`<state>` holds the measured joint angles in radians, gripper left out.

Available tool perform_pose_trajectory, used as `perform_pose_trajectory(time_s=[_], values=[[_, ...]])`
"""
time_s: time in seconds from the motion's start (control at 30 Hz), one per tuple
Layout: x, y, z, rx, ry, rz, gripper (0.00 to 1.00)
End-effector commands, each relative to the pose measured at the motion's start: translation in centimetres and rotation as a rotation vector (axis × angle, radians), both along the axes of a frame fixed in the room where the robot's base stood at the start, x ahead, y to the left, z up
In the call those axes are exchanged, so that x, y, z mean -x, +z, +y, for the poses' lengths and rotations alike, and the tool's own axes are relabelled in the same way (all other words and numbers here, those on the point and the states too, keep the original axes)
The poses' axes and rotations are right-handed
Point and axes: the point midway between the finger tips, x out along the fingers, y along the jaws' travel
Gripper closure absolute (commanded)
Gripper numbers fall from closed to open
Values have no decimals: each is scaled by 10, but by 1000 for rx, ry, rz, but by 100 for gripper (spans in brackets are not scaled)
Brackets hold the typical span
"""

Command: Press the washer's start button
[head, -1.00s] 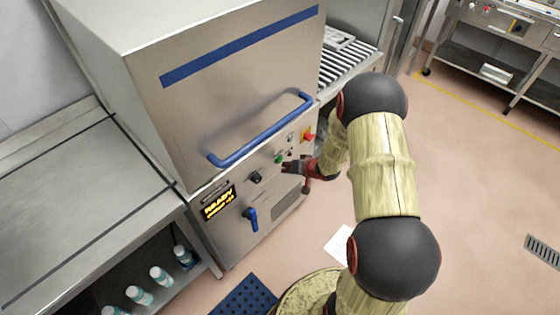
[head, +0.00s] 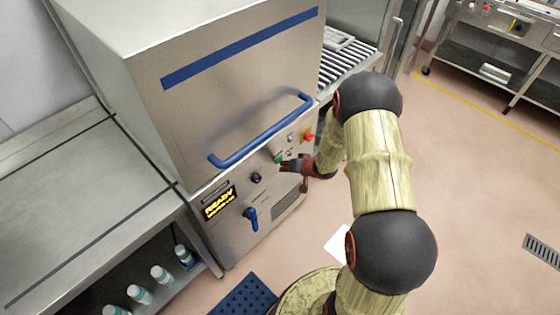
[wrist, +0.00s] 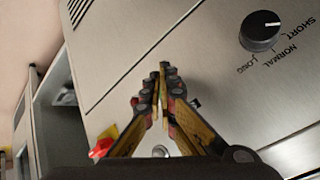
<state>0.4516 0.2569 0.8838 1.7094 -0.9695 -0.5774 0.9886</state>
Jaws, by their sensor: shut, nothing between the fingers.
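The washer (head: 235,115) is a steel machine with a blue bar handle and a lower control panel. Its green start button (head: 278,159) sits on that panel, right of a black dial (head: 256,178), and is partly covered by my fingers. My gripper (head: 284,166) is shut and empty, with its tips at or very near the button; I cannot tell whether they touch. In the wrist view the closed fingertips (wrist: 162,76) point at the steel panel, left of the black dial (wrist: 260,30) marked short, normal and long.
A lit display (head: 219,204) reads READY, with a blue lever (head: 250,217) beside it. A red-and-yellow switch (head: 308,136) is right of the button. The blue handle (head: 262,135) juts out above. A steel counter (head: 75,205) stands left; open floor lies right.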

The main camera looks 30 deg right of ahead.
Motion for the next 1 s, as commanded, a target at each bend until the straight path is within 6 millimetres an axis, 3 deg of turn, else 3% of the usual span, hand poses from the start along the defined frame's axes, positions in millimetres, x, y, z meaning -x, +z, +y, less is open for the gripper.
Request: perform_pose_trajectory(time_s=[1.0], values=[[-7, 0, 3, 0, 0, 0, 100]])
